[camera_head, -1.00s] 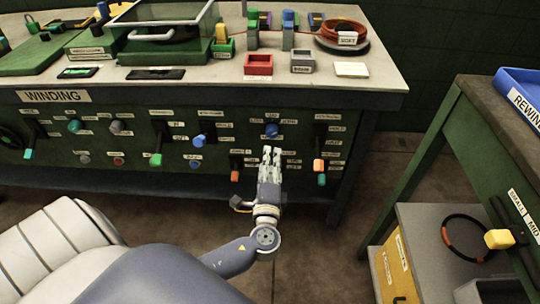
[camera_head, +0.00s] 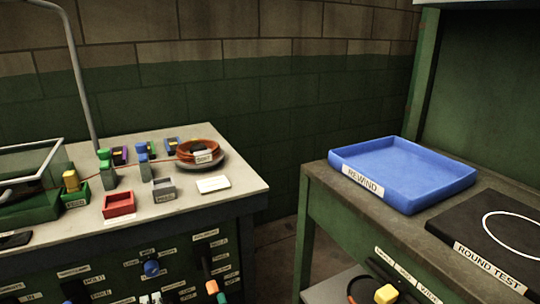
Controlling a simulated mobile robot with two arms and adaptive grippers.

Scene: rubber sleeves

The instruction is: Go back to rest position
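The rest of that arm is out of frame, and whether the fingers are open or shut cannot be told. My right gripper is not in view.
A bench (camera_head: 235,190) at left holds a red box (camera_head: 118,204), a grey box (camera_head: 163,188) and an orange coil (camera_head: 198,150). A green table (camera_head: 318,185) at right holds a blue REWIND tray (camera_head: 405,175) and a black ROUND TEST board (camera_head: 460,225). A floor gap separates them.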

